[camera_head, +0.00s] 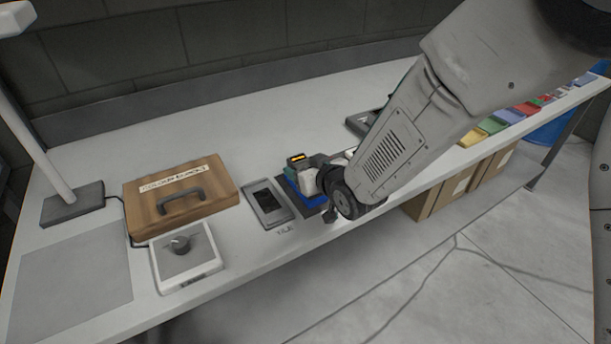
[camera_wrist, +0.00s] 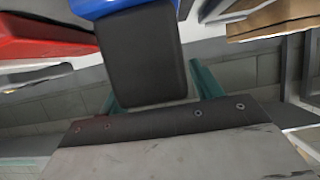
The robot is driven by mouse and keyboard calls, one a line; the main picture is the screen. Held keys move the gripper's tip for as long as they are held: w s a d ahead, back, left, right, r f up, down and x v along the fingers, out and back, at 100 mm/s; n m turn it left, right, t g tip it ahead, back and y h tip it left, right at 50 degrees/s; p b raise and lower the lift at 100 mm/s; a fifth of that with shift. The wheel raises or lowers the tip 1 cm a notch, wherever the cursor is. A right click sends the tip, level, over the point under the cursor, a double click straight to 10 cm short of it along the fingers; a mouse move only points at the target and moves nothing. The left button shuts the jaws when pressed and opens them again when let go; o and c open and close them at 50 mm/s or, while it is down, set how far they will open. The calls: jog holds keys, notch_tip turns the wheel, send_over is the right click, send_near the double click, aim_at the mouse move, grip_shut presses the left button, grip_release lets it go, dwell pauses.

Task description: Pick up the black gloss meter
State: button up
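A black device with a lit orange display (camera_head: 297,159), which looks like the gloss meter, is at the middle of the bench in the head view. A blue part (camera_head: 307,196) shows just below it. My gripper (camera_head: 314,180) is right at the device, and my wrist covers part of that spot. In the wrist view, a smooth black block (camera_wrist: 140,55) fills the space at the teal fingers of my gripper (camera_wrist: 155,90), one on each side. The fingertips are hidden, so contact or a small gap cannot be told.
Left of the device lie a grey tray with a dark inset (camera_head: 266,203), a wooden case with a handle (camera_head: 178,194) and a white dial box (camera_head: 186,257). A lamp post (camera_head: 45,160) stands at far left. Coloured pieces (camera_head: 497,124) line the right end.

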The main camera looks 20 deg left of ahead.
grip_shut()
jog(key=shift+r, duration=0.15)
